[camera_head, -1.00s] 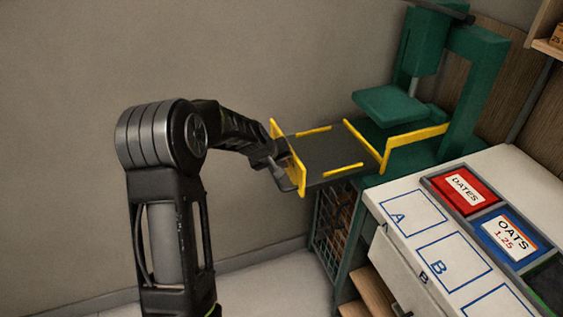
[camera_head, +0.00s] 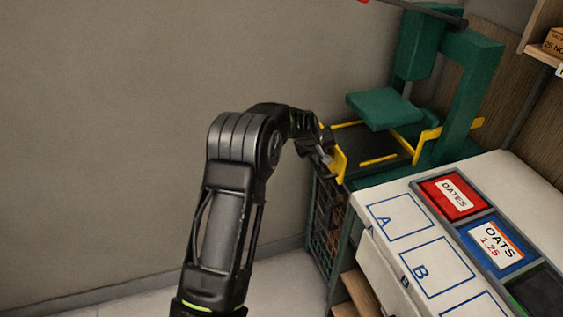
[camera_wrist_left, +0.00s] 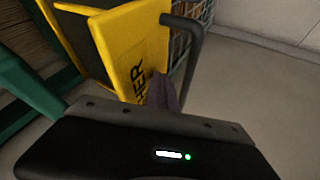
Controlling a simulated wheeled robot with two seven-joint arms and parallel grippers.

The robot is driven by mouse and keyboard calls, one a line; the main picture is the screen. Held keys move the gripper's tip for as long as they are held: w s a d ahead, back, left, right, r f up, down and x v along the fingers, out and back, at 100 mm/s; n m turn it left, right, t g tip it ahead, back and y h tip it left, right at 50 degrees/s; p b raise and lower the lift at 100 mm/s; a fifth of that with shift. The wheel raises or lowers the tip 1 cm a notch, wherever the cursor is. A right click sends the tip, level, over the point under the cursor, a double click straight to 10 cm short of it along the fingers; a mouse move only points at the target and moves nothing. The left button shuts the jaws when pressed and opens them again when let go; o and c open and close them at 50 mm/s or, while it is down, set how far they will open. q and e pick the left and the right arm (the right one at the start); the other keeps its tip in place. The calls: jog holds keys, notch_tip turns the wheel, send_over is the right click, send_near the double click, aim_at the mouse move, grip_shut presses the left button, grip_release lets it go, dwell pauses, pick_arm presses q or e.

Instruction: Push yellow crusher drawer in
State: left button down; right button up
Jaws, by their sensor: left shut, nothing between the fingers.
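The yellow crusher drawer (camera_head: 378,161) has a dark flat bed and a yellow front panel. Its bed now lies largely under the green press plate of the crusher (camera_head: 384,108). My left gripper (camera_head: 326,158) is shut and empty at the drawer's front panel. In the left wrist view the yellow panel (camera_wrist_left: 133,48) with dark lettering fills the upper middle. A dark bar handle (camera_wrist_left: 190,50) stands out from it. The fingertips (camera_wrist_left: 162,90) are at the panel beside the handle; contact cannot be told for certain. My right gripper is not in view.
A white counter (camera_head: 400,247) with lettered outlines stands right of the crusher. Red DATES (camera_head: 451,195) and blue OATS (camera_head: 496,247) bins are set along it. A wire crate (camera_head: 326,228) sits below the drawer. A grey wall is behind; the floor at left is clear.

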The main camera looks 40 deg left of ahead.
aim_at(339, 148)
pick_arm(q)
jog(key=w+d, duration=0.1)
jog(key=w, duration=0.1)
jog(key=w+d, duration=0.2)
jog(key=shift+w+d, duration=0.15)
jog(key=shift+w, duration=0.2)
jog(key=shift+w+d+r, duration=0.1)
jog(key=shift+r, duration=0.1)
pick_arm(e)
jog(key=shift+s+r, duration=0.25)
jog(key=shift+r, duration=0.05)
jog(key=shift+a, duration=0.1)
